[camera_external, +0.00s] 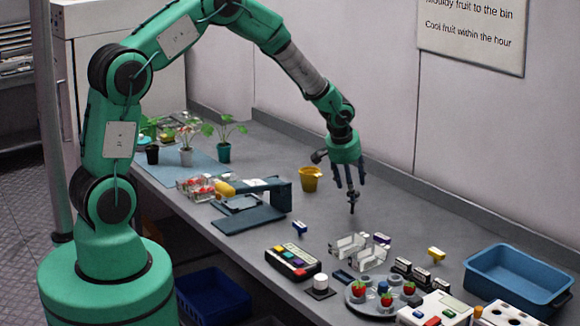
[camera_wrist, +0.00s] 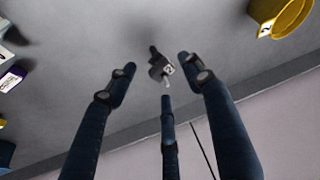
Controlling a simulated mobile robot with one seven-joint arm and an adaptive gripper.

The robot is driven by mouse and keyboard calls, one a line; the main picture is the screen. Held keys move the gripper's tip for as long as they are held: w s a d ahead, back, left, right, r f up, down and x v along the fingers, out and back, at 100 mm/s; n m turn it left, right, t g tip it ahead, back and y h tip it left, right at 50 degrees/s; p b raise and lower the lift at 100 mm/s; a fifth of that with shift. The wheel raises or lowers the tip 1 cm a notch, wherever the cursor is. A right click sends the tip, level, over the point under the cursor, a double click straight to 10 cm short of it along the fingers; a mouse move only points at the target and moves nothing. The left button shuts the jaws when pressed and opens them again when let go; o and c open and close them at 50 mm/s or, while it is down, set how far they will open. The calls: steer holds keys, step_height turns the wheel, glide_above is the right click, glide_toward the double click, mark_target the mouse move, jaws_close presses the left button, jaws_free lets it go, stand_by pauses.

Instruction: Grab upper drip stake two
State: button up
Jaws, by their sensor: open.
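A small dark stake (camera_wrist: 158,66) with a white tag marked 2 shows in the wrist view, between and beyond my fingertips. In the external view a dark piece (camera_external: 353,204), which looks like the same stake, is just below my fingers over the grey counter. My gripper (camera_external: 351,186) has three dark fingers pointing down and spread apart. In the wrist view my gripper (camera_wrist: 160,76) is open around the line to the stake. No finger clearly touches it. I cannot tell how far below the fingertips it lies.
A yellow pot (camera_external: 310,180) stands left of my gripper; it also shows in the wrist view (camera_wrist: 290,18). Clear punnets (camera_external: 350,246), a round grey tray (camera_external: 358,306) with berries and a blue bin (camera_external: 510,278) are toward the front right. The wall is close behind.

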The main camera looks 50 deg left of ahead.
mark_target(353, 203)
steer(key=shift+f, duration=0.1)
stand_by(0.3)
steer(key=shift+x, duration=2.6)
steer(key=c, duration=0.9)
